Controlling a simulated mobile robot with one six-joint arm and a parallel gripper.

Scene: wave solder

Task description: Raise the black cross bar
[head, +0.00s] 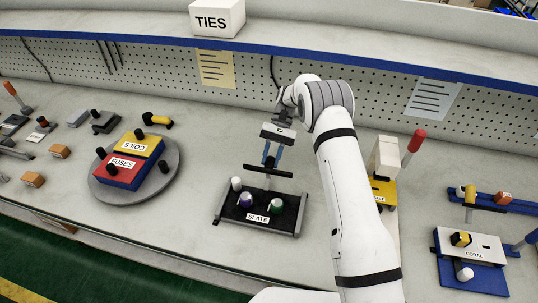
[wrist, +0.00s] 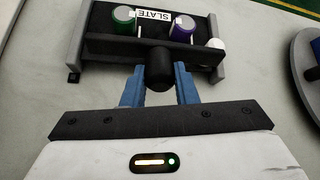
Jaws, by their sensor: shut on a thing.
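The black cross bar (head: 284,173) spans the back of the fixture labelled SLATE (head: 231,216), in the head view. It appears above the fixture's base; its exact height is hard to tell. The bar also shows in the wrist view (wrist: 105,44), with a round black knob (wrist: 158,68) at its middle. My gripper (head: 270,160) has its blue fingers on either side of the knob and is shut on it. In the wrist view the fingers (wrist: 158,76) flank the knob. The fingers partly hide the bar's middle in the head view.
Green (head: 276,205), purple (head: 246,200) and white (head: 236,184) knobs or caps are at the SLATE fixture. A round turntable (head: 173,181) with FUSES and COILS boxes stands left.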

